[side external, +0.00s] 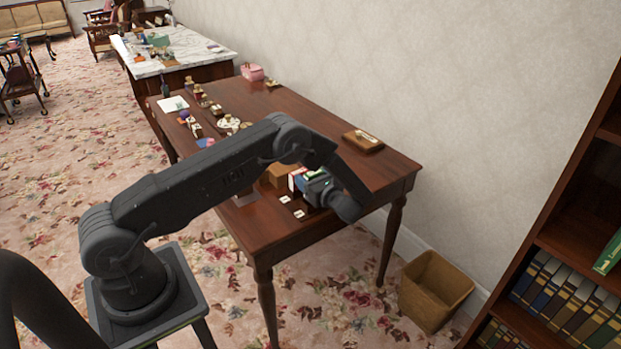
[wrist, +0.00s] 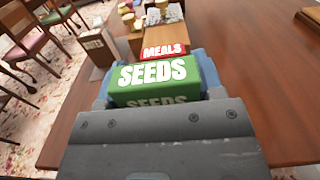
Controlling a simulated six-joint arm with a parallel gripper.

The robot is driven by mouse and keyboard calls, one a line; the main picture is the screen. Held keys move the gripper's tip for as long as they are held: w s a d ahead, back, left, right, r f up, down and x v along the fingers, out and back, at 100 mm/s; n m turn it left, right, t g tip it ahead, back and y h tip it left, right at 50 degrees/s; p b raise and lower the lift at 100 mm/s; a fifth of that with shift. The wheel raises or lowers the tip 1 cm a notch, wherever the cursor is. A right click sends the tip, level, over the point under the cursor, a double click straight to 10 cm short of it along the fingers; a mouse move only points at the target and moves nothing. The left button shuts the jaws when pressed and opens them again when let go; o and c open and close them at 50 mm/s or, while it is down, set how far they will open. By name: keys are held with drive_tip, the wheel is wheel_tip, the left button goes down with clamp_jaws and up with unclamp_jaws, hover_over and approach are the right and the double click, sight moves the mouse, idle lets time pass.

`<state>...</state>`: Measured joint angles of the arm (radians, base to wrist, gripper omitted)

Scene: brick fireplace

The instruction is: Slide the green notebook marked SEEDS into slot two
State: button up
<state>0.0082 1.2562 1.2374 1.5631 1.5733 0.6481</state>
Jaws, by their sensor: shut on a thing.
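The green notebook (wrist: 160,82) marked SEEDS fills the middle of the wrist view, between the blue-grey fingers of my gripper (wrist: 156,84). My gripper is shut on it. A red item marked MEALS (wrist: 165,50) stands just beyond it; I cannot tell whether they touch. In the side view my gripper (side external: 312,181) is low over the front right part of the table, beside a red and white item (side external: 297,179). Small white labels (side external: 285,199) lie in front. Slot two cannot be made out in either view.
A brown box (side external: 279,175) stands left of my gripper in the side view. Several small items stand at the far left. The table between them is mostly clear.

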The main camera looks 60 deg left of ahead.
drive_tip(key=shift+f, duration=2.15)
drive_tip(key=o, duration=1)
drive_tip(key=shift+d, duration=0.1)
drive_tip(key=d, duration=1.3)
drive_tip(key=shift+d, duration=0.35)
drive_tip(key=shift+r, duration=0.1)
